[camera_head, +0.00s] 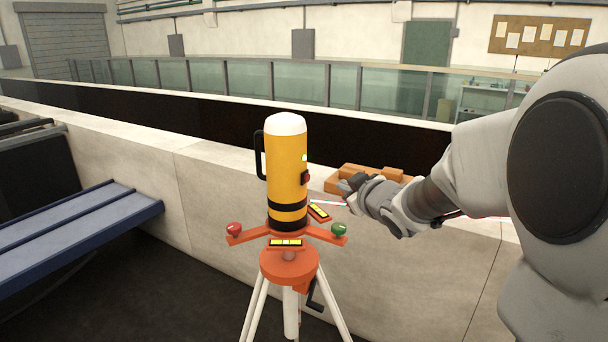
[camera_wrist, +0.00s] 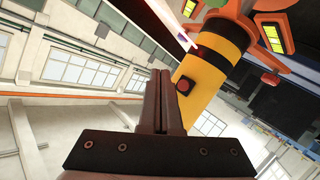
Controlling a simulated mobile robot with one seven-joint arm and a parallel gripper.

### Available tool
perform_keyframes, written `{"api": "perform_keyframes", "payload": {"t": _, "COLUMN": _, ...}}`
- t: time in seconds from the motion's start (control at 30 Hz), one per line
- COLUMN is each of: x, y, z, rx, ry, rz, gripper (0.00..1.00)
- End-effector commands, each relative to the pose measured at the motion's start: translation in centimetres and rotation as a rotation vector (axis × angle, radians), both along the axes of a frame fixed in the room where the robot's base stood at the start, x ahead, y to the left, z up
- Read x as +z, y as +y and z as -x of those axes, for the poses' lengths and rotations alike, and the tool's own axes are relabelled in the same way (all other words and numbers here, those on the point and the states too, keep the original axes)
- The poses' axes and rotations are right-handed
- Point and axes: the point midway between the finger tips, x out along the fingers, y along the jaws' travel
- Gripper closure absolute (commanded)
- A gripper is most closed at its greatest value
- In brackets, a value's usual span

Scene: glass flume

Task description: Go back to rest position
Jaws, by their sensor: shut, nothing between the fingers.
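My gripper (camera_head: 350,185) is shut and empty, at the end of my arm reaching in from the right. It is just to the right of a yellow cylindrical instrument (camera_head: 287,165) with a white top, black bands and a black handle. The instrument stands upright on an orange tripod head (camera_head: 289,262) with white legs. In the wrist view, my shut fingers (camera_wrist: 162,100) point toward the instrument (camera_wrist: 205,85), which fills the upper middle with its red button (camera_wrist: 184,86). Whether the fingers touch it I cannot tell.
A pale concrete wall (camera_head: 225,180) runs behind the tripod, with a glass-railed flume (camera_head: 290,83) beyond. An orange-brown box (camera_head: 370,175) sits on the wall behind my gripper. Blue bench planks (camera_head: 75,235) stand at the left. A red knob (camera_head: 233,229) and a green knob (camera_head: 338,229) stick out from the tripod head.

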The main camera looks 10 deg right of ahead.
Motion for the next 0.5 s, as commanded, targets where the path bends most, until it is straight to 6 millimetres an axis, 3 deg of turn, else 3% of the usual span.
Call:
{"api": "perform_keyframes", "payload": {"t": 0.33, "x": 0.1, "y": -0.2, "z": 0.3, "rx": -0.012, "ry": 0.005, "rz": 0.002, "gripper": 1.00}}
{"api": "perform_keyframes", "payload": {"t": 0.5, "x": 0.6, "y": -1.4, "z": 2.9, "rx": -0.126, "ry": 0.059, "rz": -0.001, "gripper": 1.00}}
